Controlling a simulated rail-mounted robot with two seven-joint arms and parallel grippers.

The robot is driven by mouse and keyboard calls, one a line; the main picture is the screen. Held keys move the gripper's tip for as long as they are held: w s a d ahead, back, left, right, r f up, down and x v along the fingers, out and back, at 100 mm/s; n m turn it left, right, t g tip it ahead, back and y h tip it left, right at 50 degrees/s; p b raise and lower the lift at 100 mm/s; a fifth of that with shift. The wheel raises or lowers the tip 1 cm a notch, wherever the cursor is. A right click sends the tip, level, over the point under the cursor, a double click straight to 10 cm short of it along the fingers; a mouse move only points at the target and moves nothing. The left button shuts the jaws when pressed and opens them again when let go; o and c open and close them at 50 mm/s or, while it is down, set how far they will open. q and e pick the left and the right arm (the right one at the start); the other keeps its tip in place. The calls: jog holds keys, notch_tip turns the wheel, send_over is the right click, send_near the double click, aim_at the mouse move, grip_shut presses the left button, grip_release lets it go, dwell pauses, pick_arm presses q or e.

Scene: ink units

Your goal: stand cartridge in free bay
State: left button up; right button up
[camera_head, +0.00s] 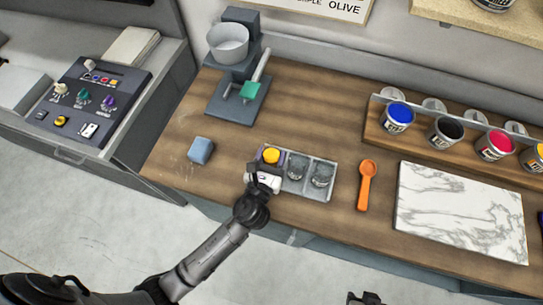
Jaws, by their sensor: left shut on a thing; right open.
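A grey tray (331,185) with several bays stands near the front edge of the wooden counter. The yellow-topped cartridge (271,155) is upright at the tray's left bay; whether it rests on the bay floor cannot be told. My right gripper (364,298) shows only in part at the bottom edge, open and away from the counter.
A blue block (200,150) lies left of the tray, and an orange spoon (366,185) lies right of it. A marble slab (458,211) is farther right. A grey stand with a bowl (228,42) is behind. Ink tubs (445,132) line a rack at back right.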

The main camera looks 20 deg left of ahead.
pick_arm(q)
jog(key=shift+f, duration=0.15)
jog(key=o, duration=0.7)
jog(key=shift+r, duration=0.2)
jog(key=s, duration=0.6)
jog(key=s+d, duration=0.1)
jog(key=s, duration=0.3)
jog(key=shift+s+f+b, duration=0.1)
jog(key=shift+b, duration=0.25)
jog(key=shift+s+d, duration=0.1)
jog(key=shift+s, duration=0.75)
